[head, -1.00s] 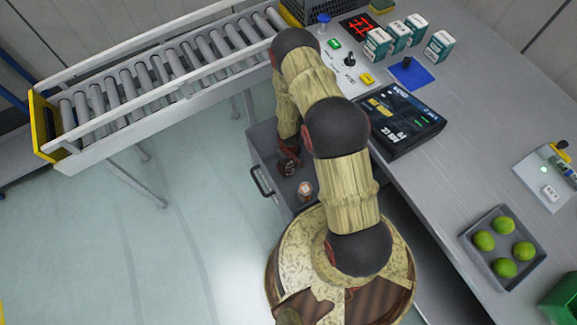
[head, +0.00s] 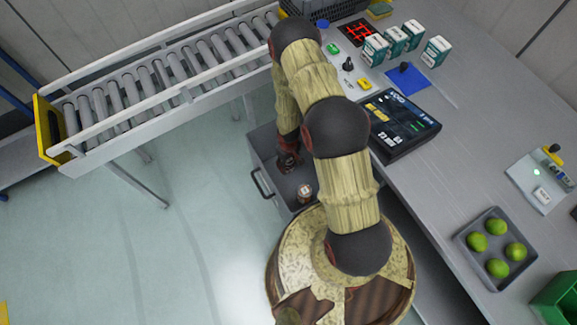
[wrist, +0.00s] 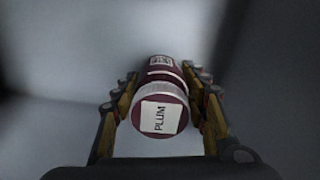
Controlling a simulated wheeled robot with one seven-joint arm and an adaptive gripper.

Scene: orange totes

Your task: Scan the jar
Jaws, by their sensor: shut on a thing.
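A jar (wrist: 163,108) with a dark red body, a pale lid and a label reading "PLUM" lies between my fingers in the wrist view. My gripper (wrist: 162,112) is shut on it, with a finger on each side. A second, patterned label shows on the jar's far side. In the head view my gripper (head: 288,160) is low inside the open grey drawer (head: 268,150), and the held jar is mostly hidden there. The red-lit scanner window (head: 358,32) is set in the counter at the top.
Another small jar (head: 305,193) stands in the drawer near my gripper. A screen (head: 400,125), several boxes (head: 411,36) and a tray of green fruit (head: 470,255) are on the counter (head: 455,150). A roller conveyor (head: 165,75) runs at left. Floor is clear at lower left.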

